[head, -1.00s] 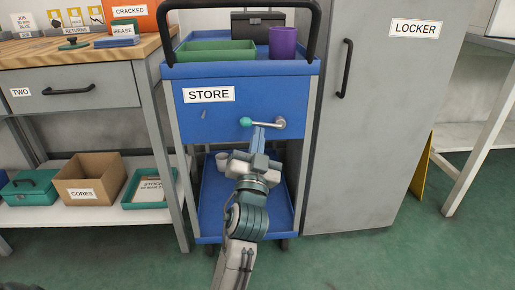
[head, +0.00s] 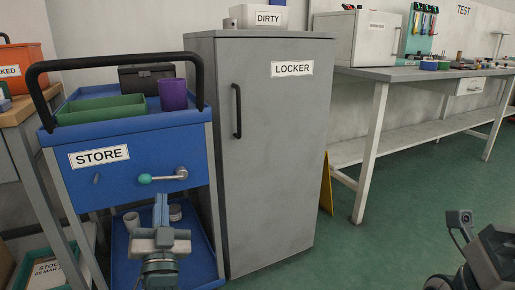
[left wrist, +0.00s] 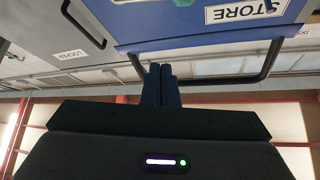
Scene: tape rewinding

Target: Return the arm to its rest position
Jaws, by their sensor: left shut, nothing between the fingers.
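My left gripper (head: 160,200) comes up from the bottom of the head view, in front of the blue STORE cart. Its fingers are together with nothing between them. The shut fingers also show in the left wrist view (left wrist: 161,85). In the head view they appear just below the cart's lever handle (head: 168,177), which has a teal knob at its left end. I see no grip on the handle. Part of my right arm (head: 495,255) shows at the lower right corner; its fingers are not visible.
The STORE cart (head: 130,185) holds a green tray (head: 100,110) and a purple cup (head: 172,94) on top. A grey locker (head: 270,160) stands right beside it. A workbench (head: 400,74) lies further right. Green floor (head: 390,235) is open before the locker and bench.

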